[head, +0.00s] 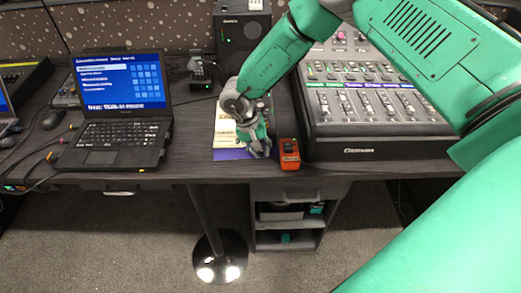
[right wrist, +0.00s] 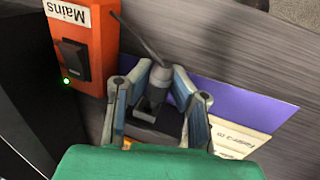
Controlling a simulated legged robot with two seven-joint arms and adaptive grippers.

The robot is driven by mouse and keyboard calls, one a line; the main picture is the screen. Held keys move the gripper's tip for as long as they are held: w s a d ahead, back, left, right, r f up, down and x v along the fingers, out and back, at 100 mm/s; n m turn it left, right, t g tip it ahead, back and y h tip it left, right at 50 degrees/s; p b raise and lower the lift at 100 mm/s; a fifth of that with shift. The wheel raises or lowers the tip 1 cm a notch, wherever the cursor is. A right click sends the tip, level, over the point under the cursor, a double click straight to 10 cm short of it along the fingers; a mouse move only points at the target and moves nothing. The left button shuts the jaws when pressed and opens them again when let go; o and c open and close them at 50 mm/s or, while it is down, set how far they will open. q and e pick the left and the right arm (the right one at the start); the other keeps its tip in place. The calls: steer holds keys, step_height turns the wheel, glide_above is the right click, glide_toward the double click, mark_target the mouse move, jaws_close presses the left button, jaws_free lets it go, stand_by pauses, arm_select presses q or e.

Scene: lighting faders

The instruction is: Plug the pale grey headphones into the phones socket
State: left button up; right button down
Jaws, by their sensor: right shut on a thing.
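My right gripper (head: 262,152) is low over the front edge of the desk, between the laptop and the mixing desk. In the right wrist view it (right wrist: 160,95) is shut on a small grey plug (right wrist: 157,88) with a thin dark lead running off to the upper left. The jaws hide part of the plug. I cannot make out the headphones themselves in either view. No socket marked phones can be read. My left gripper is not in view.
An orange box (head: 289,154) marked Mains, with a black switch and green light, is close beside the gripper. A purple sheet (right wrist: 240,102) and pale papers lie under it. The mixing desk (head: 375,110) is right, the laptop (head: 118,110) left, a black speaker (head: 240,35) behind.

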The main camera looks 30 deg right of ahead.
steer(key=shift+w+d+f, duration=0.1)
steer(key=shift+w+d, duration=0.15)
steer(key=shift+d, duration=0.25)
stand_by(1.4)
steer(key=shift+p, duration=0.35)
steer(key=shift+w+d, duration=0.15)
steer(key=shift+w, duration=0.1)
stand_by(1.2)
steer(key=shift+w+d, duration=0.1)
steer(key=shift+w, duration=0.15)
stand_by(1.0)
steer(key=c, duration=1.5)
jaws_free()
steer(key=shift+o, duration=0.2)
steer(key=shift+r, duration=0.25)
steer(key=v, duration=1.1)
